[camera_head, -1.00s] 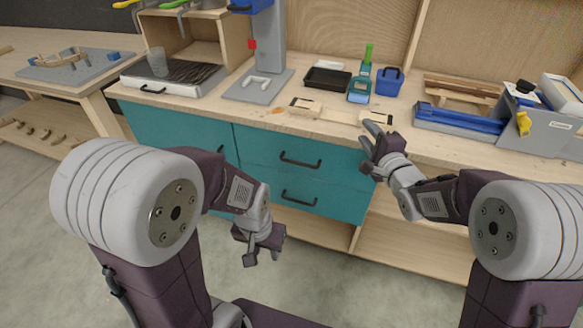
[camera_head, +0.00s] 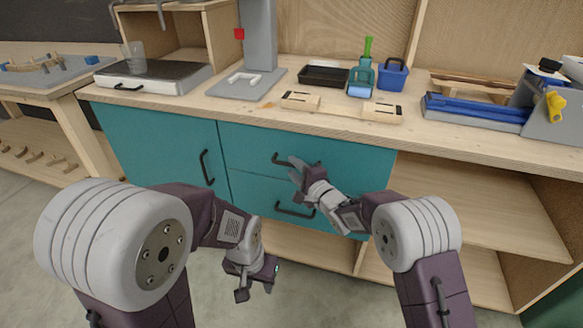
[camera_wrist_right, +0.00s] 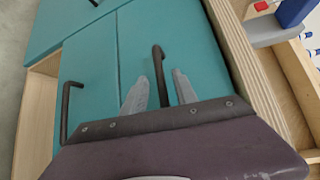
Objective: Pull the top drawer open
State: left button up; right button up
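The top drawer (camera_head: 350,163) is teal, with a dark bar handle (camera_head: 279,157), and looks shut, flush with the cabinet front. My right gripper (camera_head: 294,168) is at this handle and hides part of it. In the right wrist view the top drawer's handle (camera_wrist_right: 158,66) runs between the two pale, spread fingers of the right gripper (camera_wrist_right: 160,88), with a gap on each side. My left gripper (camera_head: 257,290) hangs low in front of the cabinet, its fingers apart and empty, touching nothing.
Below is a lower drawer with its own handle (camera_head: 295,211); a teal door (camera_head: 160,150) is at the left. The wooden worktop (camera_head: 240,112) above holds two small wooden blocks, a black tray (camera_head: 324,76) and a blue basket (camera_head: 392,76). Open shelves are at the right.

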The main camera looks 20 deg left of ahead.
jog(key=shift+x, duration=1.05)
grip_shut()
dwell(0.6)
